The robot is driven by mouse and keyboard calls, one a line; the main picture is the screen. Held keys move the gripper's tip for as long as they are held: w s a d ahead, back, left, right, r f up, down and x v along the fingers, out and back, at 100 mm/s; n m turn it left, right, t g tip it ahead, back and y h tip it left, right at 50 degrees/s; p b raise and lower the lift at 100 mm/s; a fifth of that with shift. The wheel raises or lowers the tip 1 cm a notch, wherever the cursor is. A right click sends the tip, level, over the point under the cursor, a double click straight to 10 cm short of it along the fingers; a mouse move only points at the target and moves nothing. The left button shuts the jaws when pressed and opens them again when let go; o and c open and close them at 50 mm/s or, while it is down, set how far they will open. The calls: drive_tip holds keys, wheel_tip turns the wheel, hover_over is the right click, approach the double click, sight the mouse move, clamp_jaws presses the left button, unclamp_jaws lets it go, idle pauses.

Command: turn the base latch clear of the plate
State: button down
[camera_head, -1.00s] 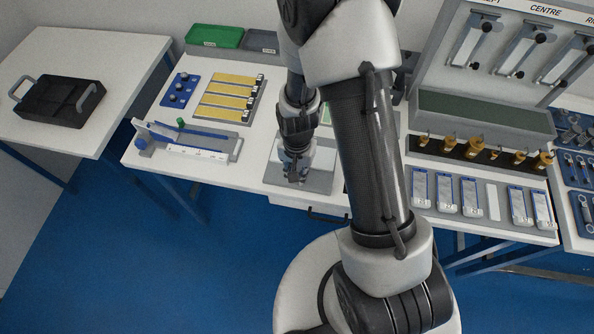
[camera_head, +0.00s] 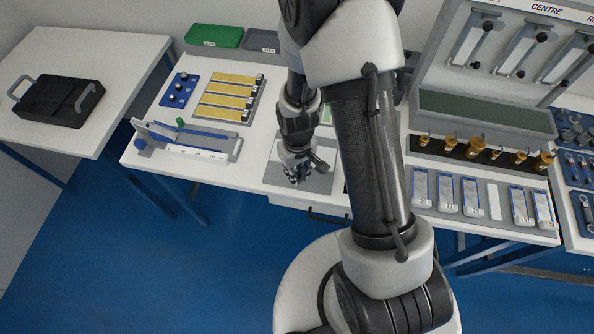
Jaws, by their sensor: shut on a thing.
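My gripper (camera_head: 298,176) points down over a grey base plate (camera_head: 274,180) near the front edge of the middle table. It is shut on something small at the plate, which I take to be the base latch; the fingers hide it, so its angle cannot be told. The plate's left and front parts show bare. My forearm hides much of what lies to the right and behind.
To the left are a blue and white measuring fixture (camera_head: 187,144), yellow strips (camera_head: 228,101) and a blue knob tray (camera_head: 179,90). A black case (camera_head: 58,100) lies on the left table. Several blue-edged cards (camera_head: 446,192) lie at the right. My arm fills the centre.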

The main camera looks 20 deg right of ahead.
drive_tip(key=n, duration=0.5)
drive_tip(key=shift+s+n, duration=0.1)
drive_tip(key=shift+n, duration=0.3)
idle(0.4)
drive_tip(key=c, duration=1.5)
unclamp_jaws()
drive_tip(key=shift+o, duration=0.2)
drive_tip(key=shift+r, duration=0.15)
drive_tip(key=shift+r, duration=0.3)
wheel_tip(320, 180, up, 11)
